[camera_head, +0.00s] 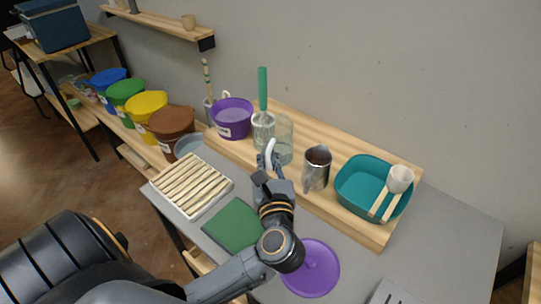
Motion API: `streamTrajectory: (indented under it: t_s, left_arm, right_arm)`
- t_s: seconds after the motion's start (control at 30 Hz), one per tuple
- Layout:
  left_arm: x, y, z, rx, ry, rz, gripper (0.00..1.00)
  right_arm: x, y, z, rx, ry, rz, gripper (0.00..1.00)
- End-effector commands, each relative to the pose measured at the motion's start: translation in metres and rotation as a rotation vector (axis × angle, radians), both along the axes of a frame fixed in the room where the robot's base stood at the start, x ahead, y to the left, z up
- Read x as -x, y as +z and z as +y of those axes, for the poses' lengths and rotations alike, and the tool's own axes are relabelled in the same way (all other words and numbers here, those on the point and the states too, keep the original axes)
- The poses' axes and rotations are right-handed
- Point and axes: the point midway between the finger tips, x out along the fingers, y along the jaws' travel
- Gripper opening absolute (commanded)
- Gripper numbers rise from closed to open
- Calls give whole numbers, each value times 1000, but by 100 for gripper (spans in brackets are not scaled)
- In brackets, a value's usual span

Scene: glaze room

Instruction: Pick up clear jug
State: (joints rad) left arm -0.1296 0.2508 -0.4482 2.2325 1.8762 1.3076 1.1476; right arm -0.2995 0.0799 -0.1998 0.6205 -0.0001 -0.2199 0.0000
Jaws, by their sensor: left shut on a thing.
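The clear jug (285,142) stands upright on the raised wooden board, just right of a clear jar holding a green-handled tool. My left gripper (270,160) is at the jug's near left side, shut on it. A white curved piece shows at the fingers, and the exact contact is small and partly hidden by the gripper. Whether the jug is lifted off the board cannot be told. My right gripper is not in view.
The green-handled tool (263,88) stands close left of the jug. A metal pitcher (317,168) and teal basin (358,180) are to the right, a purple tub (232,122) to the left. A slatted rack (190,185), green cloth (233,225) and purple disc (318,272) lie in front.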

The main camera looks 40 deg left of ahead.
Motion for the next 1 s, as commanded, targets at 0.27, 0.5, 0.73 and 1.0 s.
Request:
streamTrajectory:
  t_s: [0.27,0.5,0.73,1.0]
  left_arm:
    - [27,12,-15,4,-2,-2,0]
    - [43,21,-22,2,-2,-2,0]
    - [52,26,-27,1,-1,-1,0]
    - [57,28,-29,0,-1,-1,0]
  right_arm:
    - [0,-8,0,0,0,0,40]
    - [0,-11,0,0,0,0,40]
    - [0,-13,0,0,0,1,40]
    - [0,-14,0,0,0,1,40]
